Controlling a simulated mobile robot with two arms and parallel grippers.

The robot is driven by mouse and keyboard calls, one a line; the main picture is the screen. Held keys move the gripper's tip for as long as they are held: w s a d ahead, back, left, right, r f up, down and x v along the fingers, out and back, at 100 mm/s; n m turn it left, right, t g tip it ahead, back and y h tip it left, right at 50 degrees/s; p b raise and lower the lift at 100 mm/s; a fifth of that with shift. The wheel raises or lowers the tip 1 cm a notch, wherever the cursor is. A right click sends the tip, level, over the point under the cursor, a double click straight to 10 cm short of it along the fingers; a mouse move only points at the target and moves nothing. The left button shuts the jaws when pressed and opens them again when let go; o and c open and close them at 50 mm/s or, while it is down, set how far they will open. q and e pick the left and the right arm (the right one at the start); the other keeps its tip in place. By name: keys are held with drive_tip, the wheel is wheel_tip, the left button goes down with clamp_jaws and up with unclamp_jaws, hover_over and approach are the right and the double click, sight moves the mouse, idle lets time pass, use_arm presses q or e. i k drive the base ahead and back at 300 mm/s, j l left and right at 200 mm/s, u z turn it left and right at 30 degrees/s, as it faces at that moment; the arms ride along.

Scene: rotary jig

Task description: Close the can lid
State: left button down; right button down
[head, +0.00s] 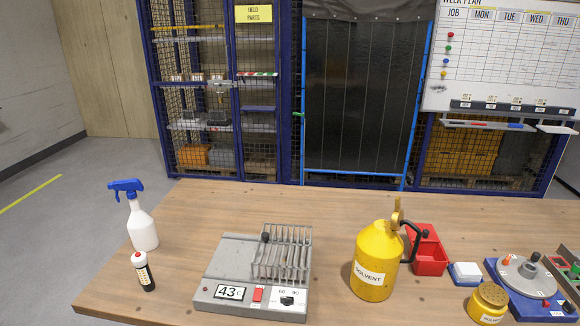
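A yellow solvent can (374,268) stands upright on the wooden table (200,205), right of the middle in the head view. It has a white "SOLVENT" label and a dark handle (415,240) on its right side. The can's yellow lid (396,215) stands up at the top, tilted open. Neither of my grippers shows in the head view.
A grey device (225,264) with a rack and a "43" display stands left of the can. A red bin (430,262), yellow solvent tin (487,301) and blue rotary jig (530,308) are at right.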

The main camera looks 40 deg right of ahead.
sight(398, 216)
drive_tip(key=z, duration=2.05)
